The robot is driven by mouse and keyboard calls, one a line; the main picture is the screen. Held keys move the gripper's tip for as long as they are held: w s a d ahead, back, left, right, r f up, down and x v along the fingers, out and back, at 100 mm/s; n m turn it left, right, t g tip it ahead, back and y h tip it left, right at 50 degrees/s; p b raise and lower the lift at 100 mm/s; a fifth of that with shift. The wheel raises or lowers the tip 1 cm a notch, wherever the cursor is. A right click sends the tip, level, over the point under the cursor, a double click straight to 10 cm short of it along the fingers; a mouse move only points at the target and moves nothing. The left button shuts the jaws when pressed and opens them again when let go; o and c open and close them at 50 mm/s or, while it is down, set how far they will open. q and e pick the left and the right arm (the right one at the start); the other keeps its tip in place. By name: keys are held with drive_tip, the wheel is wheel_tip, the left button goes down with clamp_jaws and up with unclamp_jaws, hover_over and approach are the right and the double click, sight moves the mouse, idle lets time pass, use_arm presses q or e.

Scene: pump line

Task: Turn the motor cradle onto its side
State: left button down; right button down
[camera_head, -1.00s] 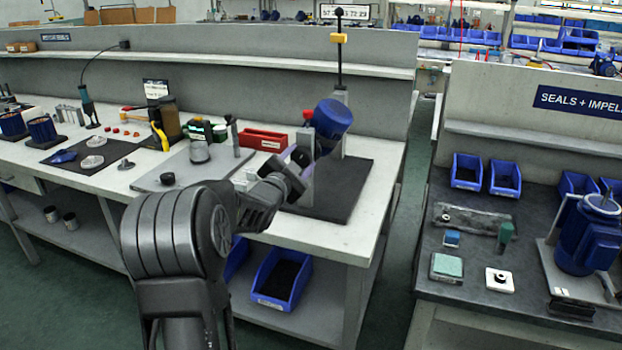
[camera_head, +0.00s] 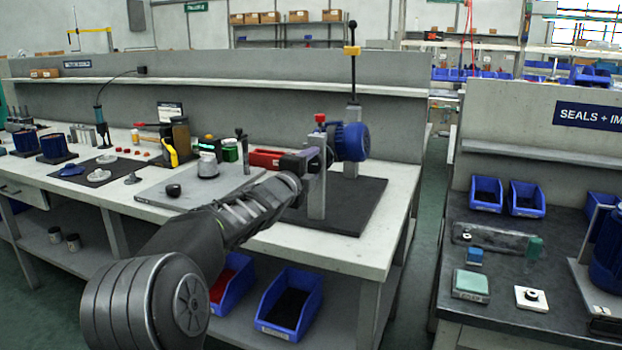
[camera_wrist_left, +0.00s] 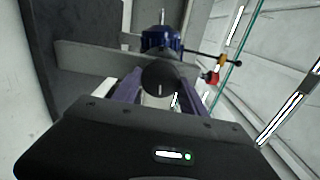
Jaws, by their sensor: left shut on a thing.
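The motor cradle carries a blue motor (camera_head: 352,142) between grey upright posts (camera_head: 316,198) on a dark mat. The motor lies about level on its side, its round end to the right. My left gripper (camera_head: 312,160) is at the cradle's left side, beside the near post. In the left wrist view its purple fingers are shut on a dark round handle (camera_wrist_left: 160,78), with the blue motor (camera_wrist_left: 160,40) just behind it. The gripper hides part of the cradle in the head view. My right gripper is not in view.
The dark mat (camera_head: 355,205) is clear right of the cradle.

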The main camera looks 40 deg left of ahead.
use_arm(q)
drive_tip(key=shift+f+m+b, duration=0.1)
drive_tip(key=shift+m+b, duration=0.5)
drive_tip(key=shift+m, duration=0.3)
drive_tip(key=c, duration=0.6)
unclamp_jaws()
drive_tip(key=shift+b+v, duration=0.65)
drive_tip(key=shift+v, duration=3.2)
